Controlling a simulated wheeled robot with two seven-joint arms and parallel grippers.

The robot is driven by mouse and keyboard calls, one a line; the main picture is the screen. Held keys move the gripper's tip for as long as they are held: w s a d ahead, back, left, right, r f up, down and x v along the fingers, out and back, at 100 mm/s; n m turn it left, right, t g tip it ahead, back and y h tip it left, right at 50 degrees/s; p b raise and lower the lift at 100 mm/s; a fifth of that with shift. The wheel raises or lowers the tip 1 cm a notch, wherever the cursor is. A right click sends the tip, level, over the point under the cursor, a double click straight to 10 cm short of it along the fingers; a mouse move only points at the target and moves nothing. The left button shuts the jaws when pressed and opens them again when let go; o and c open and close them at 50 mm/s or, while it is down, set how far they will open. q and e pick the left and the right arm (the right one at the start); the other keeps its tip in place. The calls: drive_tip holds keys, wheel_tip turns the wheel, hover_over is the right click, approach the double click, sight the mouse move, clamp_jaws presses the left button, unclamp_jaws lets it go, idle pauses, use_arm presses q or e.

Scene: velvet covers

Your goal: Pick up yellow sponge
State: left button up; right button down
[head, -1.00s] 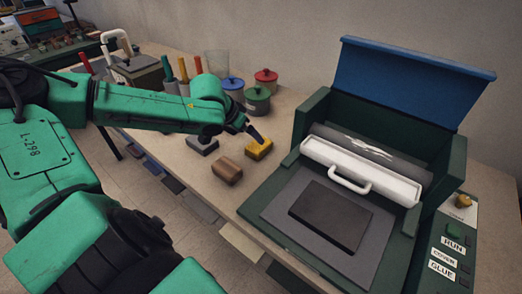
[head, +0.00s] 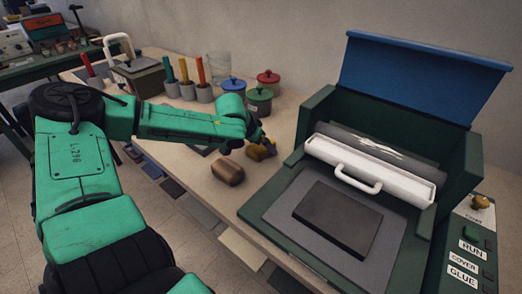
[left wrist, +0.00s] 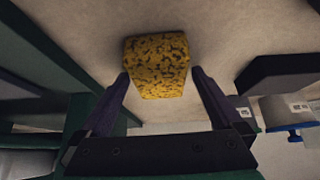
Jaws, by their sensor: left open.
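The yellow sponge (head: 258,153) lies on the workbench beside a brown block, partly hidden by my left gripper in the head view. In the left wrist view the sponge (left wrist: 156,65) is yellow with dark speckles and sits just beyond and between the fingertips. My left gripper (head: 264,142) is at the sponge, its fingers apart. In the left wrist view the left gripper (left wrist: 160,78) has one finger on each side of the sponge's near end. I cannot tell whether a finger touches it. My right gripper is not in view.
The brown block (head: 227,172) lies close to the sponge, at its left. A green press (head: 310,130) with a raised blue lid stands to the right. Red, green and blue lidded pots (head: 259,100) stand behind. Bare bench shows between the block and the press.

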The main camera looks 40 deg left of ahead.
sight(261, 144)
use_arm(q)
drive_tip(key=c, duration=1.3)
drive_tip(key=shift+o, duration=0.2)
drive_tip(key=shift+r, duration=0.15)
wheel_tip(261, 144, up, 20)
drive_tip(key=p, duration=0.3)
